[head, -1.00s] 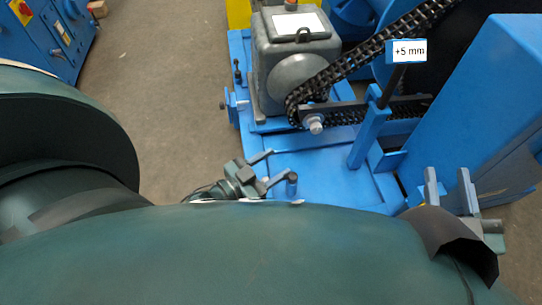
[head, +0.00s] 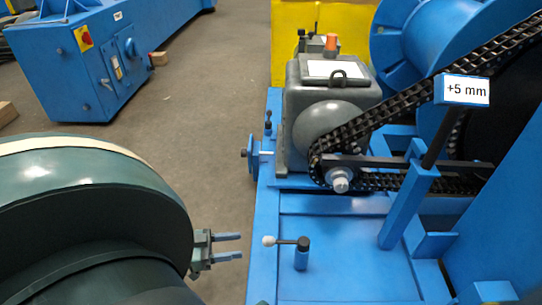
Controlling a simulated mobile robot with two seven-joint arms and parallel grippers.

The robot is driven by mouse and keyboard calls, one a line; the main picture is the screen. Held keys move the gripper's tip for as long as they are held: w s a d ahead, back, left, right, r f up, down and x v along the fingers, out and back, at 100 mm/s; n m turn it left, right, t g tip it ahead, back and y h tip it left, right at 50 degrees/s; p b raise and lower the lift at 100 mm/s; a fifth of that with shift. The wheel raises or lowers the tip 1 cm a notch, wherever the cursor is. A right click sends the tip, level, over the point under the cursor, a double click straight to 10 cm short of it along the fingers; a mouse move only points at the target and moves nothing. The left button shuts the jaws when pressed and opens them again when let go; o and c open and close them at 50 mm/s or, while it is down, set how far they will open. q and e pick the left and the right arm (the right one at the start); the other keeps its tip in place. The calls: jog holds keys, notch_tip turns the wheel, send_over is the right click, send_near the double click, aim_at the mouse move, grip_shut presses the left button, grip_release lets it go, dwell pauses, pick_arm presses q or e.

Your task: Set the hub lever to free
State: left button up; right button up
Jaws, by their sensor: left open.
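A small lever with a white ball knob (head: 268,241) and a dark arm sits on a short blue post (head: 301,258) on the blue base frame. Its arm lies about level, with the knob pointing left. I cannot tell from any marking which setting this is. My left gripper (head: 241,247) is open and empty, just left of the knob, with its two fingers pointing right. A small gap seems to show between fingertips and knob. My right gripper is out of view.
A grey gearbox (head: 300,100) with a chain (head: 400,106) stands behind the lever. A blue upright post (head: 405,215) carries a "+5 mm" sign (head: 467,90) at right. A blue cabinet (head: 85,70) stands far left. Bare floor (head: 215,110) lies between.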

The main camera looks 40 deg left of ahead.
pick_arm(q)
jog(key=x, duration=1)
jog(key=shift+w+d+b, duration=0.15)
jog(key=shift+w+b, duration=0.05)
jog(key=shift+b, duration=0.2)
grip_shut()
